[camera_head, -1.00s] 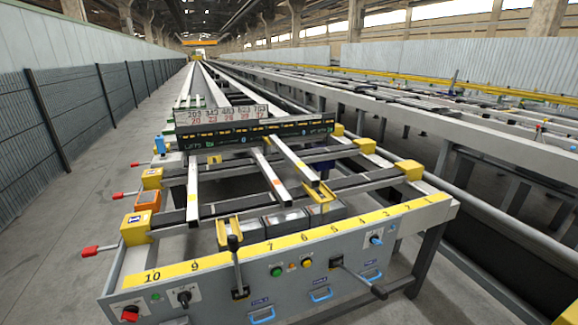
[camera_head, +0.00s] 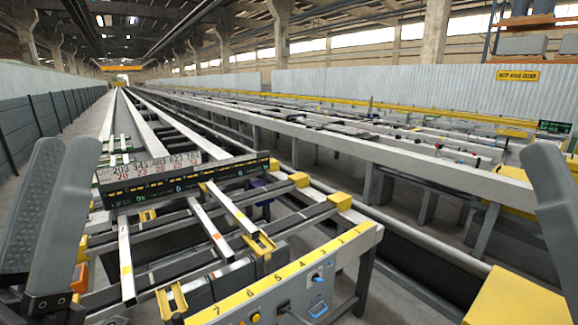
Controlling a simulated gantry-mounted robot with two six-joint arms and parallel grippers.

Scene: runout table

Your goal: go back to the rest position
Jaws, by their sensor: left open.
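My left gripper (camera_head: 66,152) is at the left edge of the head view. Its two dark grey fingers point up with a gap between them, so it is open, and no object shows between them. At the right edge a similar grey finger (camera_head: 556,205) of my right gripper shows. The rest of that gripper is cut off by the frame, so I cannot tell its opening. Both grippers are raised in front of the camera, and neither visibly touches the runout table (camera_head: 355,240).
A dark display board (camera_head: 185,182) with a number sign above it spans the table. Several pale metal bars (camera_head: 210,230) lie below it. Yellow stops (camera_head: 340,202) and a numbered yellow strip (camera_head: 290,275) line the near end. A yellow block (camera_head: 515,298) is at the lower right.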

